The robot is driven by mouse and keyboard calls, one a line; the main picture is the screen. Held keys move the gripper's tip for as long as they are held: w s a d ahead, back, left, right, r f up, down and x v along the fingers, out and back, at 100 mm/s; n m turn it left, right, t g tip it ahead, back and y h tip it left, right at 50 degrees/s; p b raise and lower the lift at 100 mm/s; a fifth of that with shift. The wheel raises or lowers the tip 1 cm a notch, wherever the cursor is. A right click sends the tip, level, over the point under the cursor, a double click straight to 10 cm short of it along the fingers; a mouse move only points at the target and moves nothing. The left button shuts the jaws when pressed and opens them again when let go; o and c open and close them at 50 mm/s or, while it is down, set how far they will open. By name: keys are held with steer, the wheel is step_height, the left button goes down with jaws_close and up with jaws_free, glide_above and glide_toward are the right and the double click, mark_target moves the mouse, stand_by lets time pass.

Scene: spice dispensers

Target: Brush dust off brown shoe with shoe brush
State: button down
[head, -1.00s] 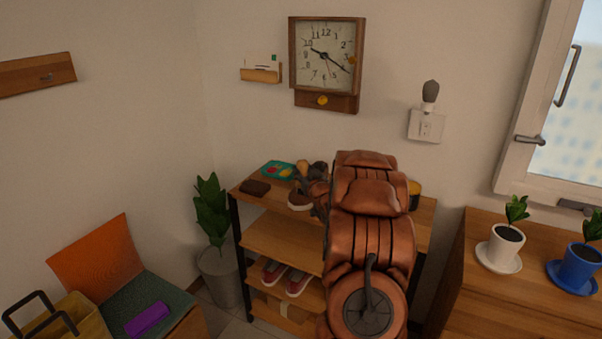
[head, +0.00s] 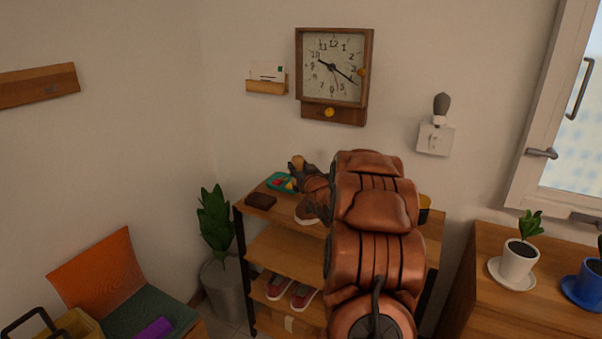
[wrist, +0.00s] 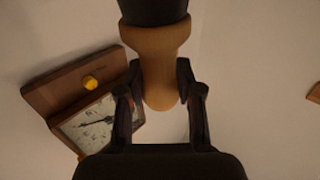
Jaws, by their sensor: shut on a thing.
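The brown shoe (head: 306,214) sits on the shoe rack's top shelf, partly hidden behind my arm. My gripper (head: 312,181) is above the shoe in the head view. In the wrist view, my gripper (wrist: 158,78) is shut on the tan wooden handle of the shoe brush (wrist: 157,42), with a finger on each side. The brush's dark head is at the top edge of that view, cut off. In the head view a small tan part of the brush (head: 297,161) shows just beyond the gripper. I cannot tell whether the brush touches anything.
On the top shelf (head: 284,216) are a brown wallet-like item (head: 260,200) and a teal tray (head: 279,182) with colourful contents. Red shoes (head: 301,295) stand lower down. A clock (head: 334,68) hangs above. A cabinet (head: 480,290) with potted plants is at right.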

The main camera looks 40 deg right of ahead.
steer(key=shift+r+p, duration=0.35)
steer(key=shift+r, duration=0.9)
steer(key=shift+f+b, duration=0.2)
steer(key=shift+b, duration=0.4)
